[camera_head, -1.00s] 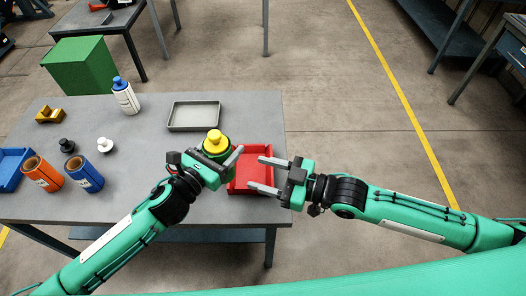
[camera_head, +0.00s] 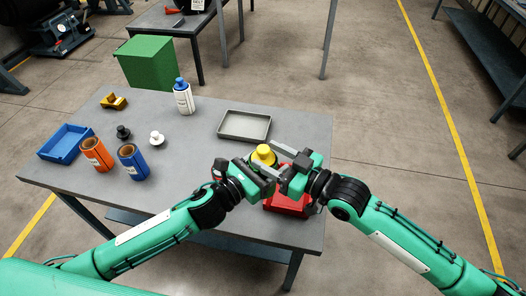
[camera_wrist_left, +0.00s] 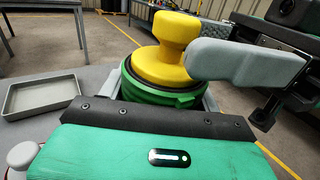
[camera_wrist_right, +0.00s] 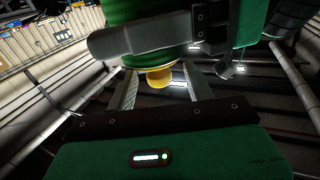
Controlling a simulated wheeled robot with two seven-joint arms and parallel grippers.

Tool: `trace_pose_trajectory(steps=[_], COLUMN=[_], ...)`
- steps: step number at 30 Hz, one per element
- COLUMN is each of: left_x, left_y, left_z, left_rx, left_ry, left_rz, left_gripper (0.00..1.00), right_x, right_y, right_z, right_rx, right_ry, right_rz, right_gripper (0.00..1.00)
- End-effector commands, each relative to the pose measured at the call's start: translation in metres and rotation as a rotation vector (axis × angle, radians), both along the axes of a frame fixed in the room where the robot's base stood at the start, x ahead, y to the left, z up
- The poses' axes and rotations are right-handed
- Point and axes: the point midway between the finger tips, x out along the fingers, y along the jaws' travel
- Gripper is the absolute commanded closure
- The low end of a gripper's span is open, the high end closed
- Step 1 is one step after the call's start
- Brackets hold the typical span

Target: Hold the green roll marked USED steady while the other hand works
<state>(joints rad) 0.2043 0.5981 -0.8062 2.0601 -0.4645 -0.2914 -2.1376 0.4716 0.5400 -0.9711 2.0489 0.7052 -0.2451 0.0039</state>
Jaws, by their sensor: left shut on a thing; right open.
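My left gripper (camera_head: 262,166) is shut on the green roll (camera_wrist_left: 150,94), which stands upright with a yellow plug (camera_head: 263,154) in its top. The plug shows large in the left wrist view (camera_wrist_left: 170,50). No USED mark can be read from here. My right gripper (camera_head: 276,158) is open at the plug, and one of its fingers crosses beside the plug in the left wrist view. In the right wrist view the yellow plug (camera_wrist_right: 160,78) appears between the right fingers; whether they touch it I cannot tell.
A red tray (camera_head: 288,208) lies under the grippers, partly hidden. A grey tray (camera_head: 244,136) is behind them. Orange (camera_head: 97,154) and blue (camera_head: 133,161) rolls, a white bottle-like roll with a blue plug (camera_head: 184,97), loose black and white plugs and a blue tray (camera_head: 62,147) stand left.

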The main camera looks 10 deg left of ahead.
Motion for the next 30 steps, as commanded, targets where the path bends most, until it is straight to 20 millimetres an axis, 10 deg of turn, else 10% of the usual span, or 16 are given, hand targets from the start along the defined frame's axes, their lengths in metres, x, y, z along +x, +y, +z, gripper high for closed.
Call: trace_pose_trajectory(steps=[17,26,30], left_x=[0.000,0.000,0.000], left_y=[0.000,0.000,0.000], left_z=[0.001,0.001,0.001], left_rx=[-0.001,-0.001,-0.001], left_ry=[-0.003,-0.002,-0.002], left_rz=[0.000,0.000,0.000], left_gripper=[0.77,0.77,0.77], right_x=[0.012,0.012,0.012], right_y=[0.023,0.023,0.023], right_z=[0.000,0.000,0.000], right_rx=[-0.002,-0.001,-0.002], right_ry=[-0.001,0.000,-0.001], right_rz=[0.000,0.000,0.000], right_gripper=[0.47,1.00,1.00])
